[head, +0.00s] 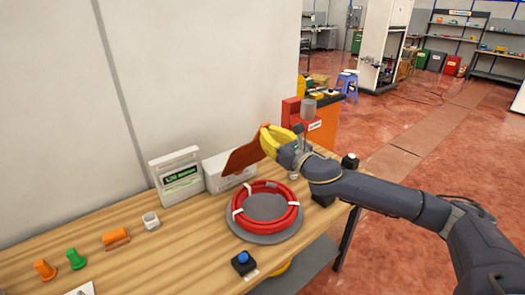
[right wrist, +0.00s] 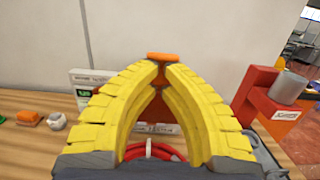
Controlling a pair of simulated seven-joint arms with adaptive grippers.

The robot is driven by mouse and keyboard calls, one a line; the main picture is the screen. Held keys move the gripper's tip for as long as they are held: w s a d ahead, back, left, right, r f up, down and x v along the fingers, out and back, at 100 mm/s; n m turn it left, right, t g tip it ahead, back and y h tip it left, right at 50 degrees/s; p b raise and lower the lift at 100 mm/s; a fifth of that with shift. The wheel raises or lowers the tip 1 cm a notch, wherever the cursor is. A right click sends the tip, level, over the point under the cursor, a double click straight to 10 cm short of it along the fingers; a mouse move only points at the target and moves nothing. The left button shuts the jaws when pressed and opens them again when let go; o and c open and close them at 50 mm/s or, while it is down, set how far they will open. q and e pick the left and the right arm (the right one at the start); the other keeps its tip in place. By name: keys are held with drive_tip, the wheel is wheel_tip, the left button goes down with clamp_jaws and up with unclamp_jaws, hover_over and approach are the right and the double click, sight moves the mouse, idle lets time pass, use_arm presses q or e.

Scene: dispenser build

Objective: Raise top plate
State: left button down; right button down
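My right gripper (head: 272,139) has yellow fingers and is above the table, over the far side of the red hose ring. Its fingertips meet on a flat orange-brown plate (head: 243,157), which sticks out to the left, tilted, in front of the white boxes. In the right wrist view the fingers close around an orange edge (right wrist: 163,56), with darker orange showing between them. I cannot tell whether this is the top plate the task names. My left gripper is not in view.
A red hose ring (head: 240,222) lies on a grey disc (head: 266,207) below the gripper. White boxes (head: 177,176) stand at the wall. A red stand with a grey cylinder (head: 308,109) is behind. A blue button (head: 243,258) and small orange and green parts (head: 76,259) lie along the table.

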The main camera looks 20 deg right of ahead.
drive_tip(key=w+r, duration=0.1)
drive_tip(key=w, duration=0.1)
drive_tip(key=w+a+r, duration=0.1)
drive_tip(key=w+r, duration=0.1)
drive_tip(key=shift+w+a+r, duration=0.1)
drive_tip(key=shift+w+a, duration=0.05)
drive_tip(key=shift+w, duration=0.1)
drive_tip(key=w+a+r+g, duration=0.2)
drive_tip(key=w+a, duration=0.1)
drive_tip(key=w, duration=0.7)
drive_tip(key=shift+w+r+g+h, duration=0.3)
drive_tip(key=shift+w+r, duration=0.1)
drive_tip(key=shift+a, duration=0.1)
wheel_tip(320, 180, up, 10)
drive_tip(key=s, duration=0.2)
drive_tip(key=shift+s+d+f, duration=0.25)
drive_tip(key=shift+s+d, duration=0.15)
idle(0.4)
